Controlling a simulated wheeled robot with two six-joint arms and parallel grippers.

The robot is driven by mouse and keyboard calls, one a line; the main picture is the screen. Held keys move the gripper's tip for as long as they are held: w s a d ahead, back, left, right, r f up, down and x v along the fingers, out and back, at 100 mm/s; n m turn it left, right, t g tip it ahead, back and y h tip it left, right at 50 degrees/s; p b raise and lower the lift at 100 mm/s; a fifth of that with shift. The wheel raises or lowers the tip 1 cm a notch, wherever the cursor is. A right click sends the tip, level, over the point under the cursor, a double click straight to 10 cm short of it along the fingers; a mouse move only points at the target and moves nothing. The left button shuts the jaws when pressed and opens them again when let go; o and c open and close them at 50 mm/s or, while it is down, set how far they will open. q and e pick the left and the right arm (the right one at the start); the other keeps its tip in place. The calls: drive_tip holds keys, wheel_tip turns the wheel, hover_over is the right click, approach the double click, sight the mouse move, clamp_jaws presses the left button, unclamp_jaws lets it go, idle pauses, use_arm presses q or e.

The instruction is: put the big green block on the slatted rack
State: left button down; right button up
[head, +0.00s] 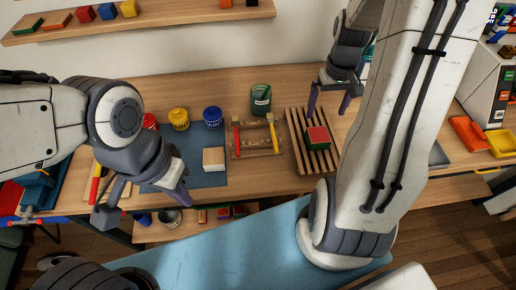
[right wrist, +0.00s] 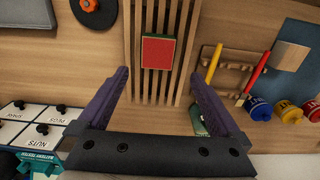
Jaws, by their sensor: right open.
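The slatted rack (head: 297,124) lies on the table, right of centre in the head view; in the right wrist view its slats (right wrist: 136,30) run away from my gripper. A green block (head: 308,142) sits on the rack with a red block (head: 318,134) on top of it. In the right wrist view the red top (right wrist: 158,52) shows with a thin green edge. My right gripper (head: 329,105) is open and empty, above the rack's far end; its fingers (right wrist: 160,76) point toward the blocks, apart from them. My left gripper (head: 145,202) is open and empty near the table's front edge.
A wooden peg stand (head: 256,152) is left of the rack, with a green can (head: 261,99) behind it. Blue (head: 213,117), yellow (head: 179,118) and red (head: 150,122) cans and a pale wooden block (head: 214,159) stand further left. A grey tray (head: 438,155) lies right.

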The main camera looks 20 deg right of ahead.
drive_tip(key=s+a+r+n, duration=0.1)
drive_tip(key=a+r+n, duration=0.1)
drive_tip(key=a, duration=0.7)
drive_tip(key=a+r+n, duration=0.2)
drive_tip(key=a+r, duration=0.1)
drive_tip(key=a, duration=0.5)
drive_tip(key=s+a+r+n+y, duration=0.1)
drive_tip(key=s+a+n, duration=0.4)
drive_tip(key=s+a, duration=0.8)
drive_tip(key=shift+s+r+n, duration=0.4)
drive_tip(key=shift+s+r, duration=0.2)
